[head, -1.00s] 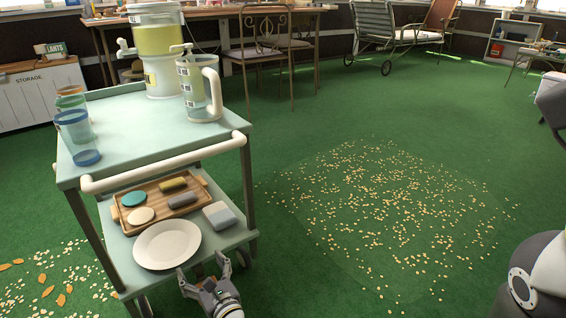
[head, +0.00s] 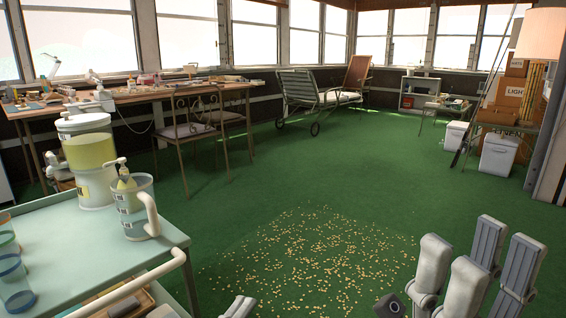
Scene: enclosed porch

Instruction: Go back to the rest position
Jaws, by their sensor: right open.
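My right gripper (head: 463,250) is raised at the bottom right of the head view, with its pale grey fingers pointing up. The fingers stand apart with nothing between them, and they are over the green carpet, well clear of the cart. The lower part of this gripper is cut off by the bottom edge.
Scattered flakes (head: 310,265) lie on the carpet. A long table (head: 135,97) and chairs stand behind. The middle floor is open.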

